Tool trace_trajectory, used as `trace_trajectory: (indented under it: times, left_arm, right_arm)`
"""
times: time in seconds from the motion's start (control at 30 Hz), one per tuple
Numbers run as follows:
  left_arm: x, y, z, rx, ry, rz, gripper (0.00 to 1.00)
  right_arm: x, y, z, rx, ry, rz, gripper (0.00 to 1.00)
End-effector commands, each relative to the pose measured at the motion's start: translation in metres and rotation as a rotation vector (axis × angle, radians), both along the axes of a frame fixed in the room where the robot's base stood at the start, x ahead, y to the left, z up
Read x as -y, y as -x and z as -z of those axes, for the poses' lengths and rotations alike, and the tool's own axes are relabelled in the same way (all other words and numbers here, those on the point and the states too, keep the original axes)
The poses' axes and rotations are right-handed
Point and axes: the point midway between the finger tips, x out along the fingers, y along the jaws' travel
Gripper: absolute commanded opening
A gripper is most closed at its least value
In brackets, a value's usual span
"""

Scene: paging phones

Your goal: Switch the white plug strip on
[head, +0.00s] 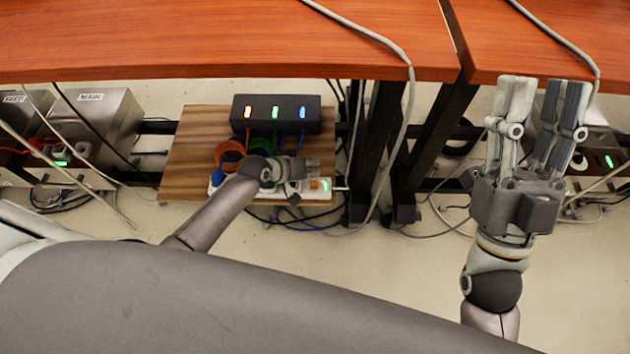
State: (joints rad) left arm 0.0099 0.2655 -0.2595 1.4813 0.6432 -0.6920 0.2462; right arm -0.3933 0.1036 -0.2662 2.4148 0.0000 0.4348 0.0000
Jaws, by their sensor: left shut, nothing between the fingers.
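The white plug strip (318,194) lies along the front of a wooden board (190,158) on the floor under the desk. Colored plugs sit along its left part, and a small orange and green glow shows at its right end. My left gripper (308,170) is over the right part of the strip, shut with nothing between its fingers. It hides part of the strip; I cannot tell whether it touches it. My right gripper (540,108) is open and empty, well to the right, with its fingers pointing toward the desk edge.
A black box (262,108) with orange, green and blue lights stands on the board behind the strip. Wooden desk tops (200,38) overhang the back. Metal boxes (100,118) stand at left. Dark desk legs (376,150) and loose cables lie between my grippers. The floor in front is clear.

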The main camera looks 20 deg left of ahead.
Motion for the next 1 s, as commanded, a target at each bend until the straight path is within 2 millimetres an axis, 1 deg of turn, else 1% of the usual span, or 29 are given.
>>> trace_trajectory:
  times: [0.2,0.5,0.8,1.0]
  left_arm:
    - [0.0,0.0,-0.006,0.0,0.0,0.0,0.0]
    - [0.0,0.0,-0.013,0.0,0.0,0.0,0.0]
    - [0.0,0.0,-0.02,0.0,0.0,0.0,0.0]
    - [0.0,0.0,-0.022,0.0,0.0,0.0,0.0]
  right_arm:
    - [-0.002,-0.017,0.013,-0.118,0.036,0.007,0.4]
    - [-0.004,-0.037,0.037,-0.281,0.083,0.015,0.4]
    - [-0.004,-0.052,0.063,-0.444,0.129,0.024,0.4]
    - [-0.004,-0.057,0.078,-0.526,0.152,0.03,0.4]
